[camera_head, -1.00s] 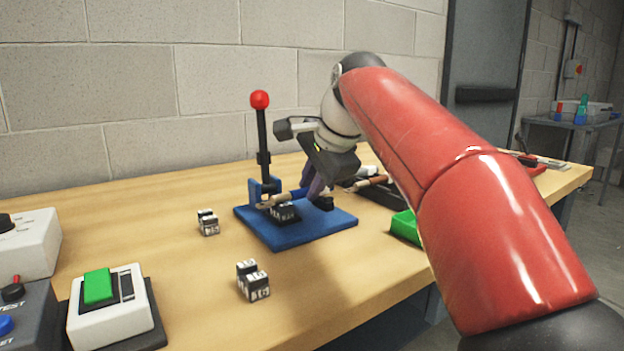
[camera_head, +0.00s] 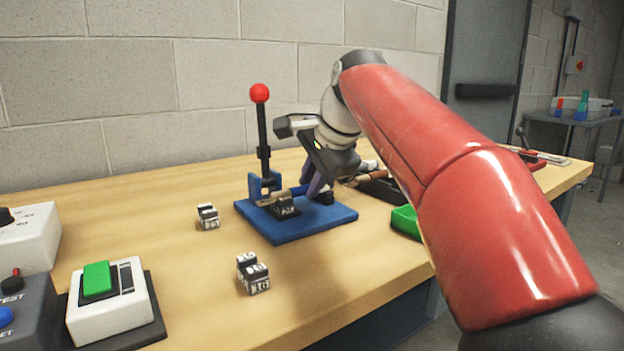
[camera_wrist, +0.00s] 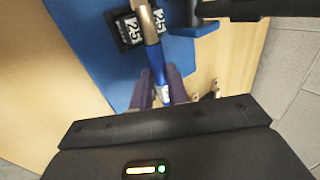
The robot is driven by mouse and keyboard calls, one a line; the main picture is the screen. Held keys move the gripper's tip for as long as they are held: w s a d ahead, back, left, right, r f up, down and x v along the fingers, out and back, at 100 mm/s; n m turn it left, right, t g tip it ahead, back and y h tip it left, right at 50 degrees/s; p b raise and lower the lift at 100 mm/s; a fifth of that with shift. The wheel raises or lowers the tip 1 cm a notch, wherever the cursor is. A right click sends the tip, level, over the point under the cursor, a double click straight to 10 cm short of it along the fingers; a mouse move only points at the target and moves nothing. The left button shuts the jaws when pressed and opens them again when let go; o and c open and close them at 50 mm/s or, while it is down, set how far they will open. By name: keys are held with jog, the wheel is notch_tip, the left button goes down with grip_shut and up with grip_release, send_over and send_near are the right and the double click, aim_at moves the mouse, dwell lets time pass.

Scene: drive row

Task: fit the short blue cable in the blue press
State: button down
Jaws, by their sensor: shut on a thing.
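The blue press (camera_head: 318,224) stands on the bench, with a flat blue base and an upright black lever topped by a red knob (camera_head: 260,93). My gripper (camera_head: 314,190) is over the right part of the base, its purple fingers (camera_wrist: 157,92) shut on the short blue cable (camera_wrist: 156,62). The cable lies roughly level, its tan end (camera_wrist: 144,16) pointing left toward the foot of the lever. That end is above or beside a dark block with white marks (camera_wrist: 128,29) on the base. I cannot tell whether the end is seated.
Two small marked blocks (camera_head: 253,274) (camera_head: 208,216) lie left of the press. A white box with a green button (camera_head: 98,280) is at the front left. A green bin (camera_head: 405,221) and a dark tray are to the right, partly behind my arm. A block wall stands behind.

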jog(key=shift+f, duration=0.25)
jog(key=c, duration=1.3)
grip_release()
jog(key=p+v, duration=0.1)
jog(key=v, duration=0.6)
jog(key=shift+s+r, duration=0.2)
jog(key=shift+r, duration=0.1)
